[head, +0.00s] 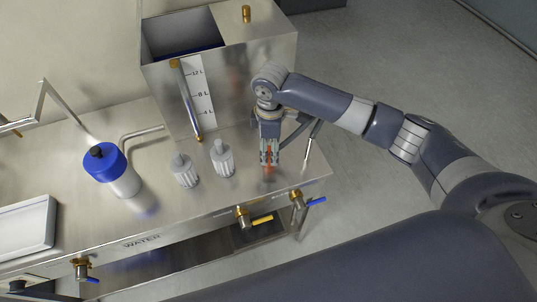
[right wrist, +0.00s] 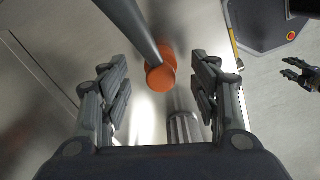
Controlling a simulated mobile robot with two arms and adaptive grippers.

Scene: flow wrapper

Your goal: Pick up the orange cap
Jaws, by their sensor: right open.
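The orange cap (right wrist: 161,75) lies between the two spread fingers of my right gripper (right wrist: 158,85) in the right wrist view, apart from both. A dark grey rod crosses part of it. In the head view my right gripper (head: 269,157) points down over the right end of the steel bench, with orange showing between its fingers. My right gripper is open and holds nothing. A small dark gripper, seemingly my left one (right wrist: 298,76), shows at the right edge of the right wrist view; its jaw state is unclear. No left arm shows in the head view.
Two ribbed white-grey bottles (head: 222,157) stand left of my right gripper. A blue-topped container (head: 107,163) stands farther left. A steel tank (head: 262,68) with a litre scale rises behind. Valves (head: 242,217) line the bench front. A grey lever (head: 313,138) is close on the right.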

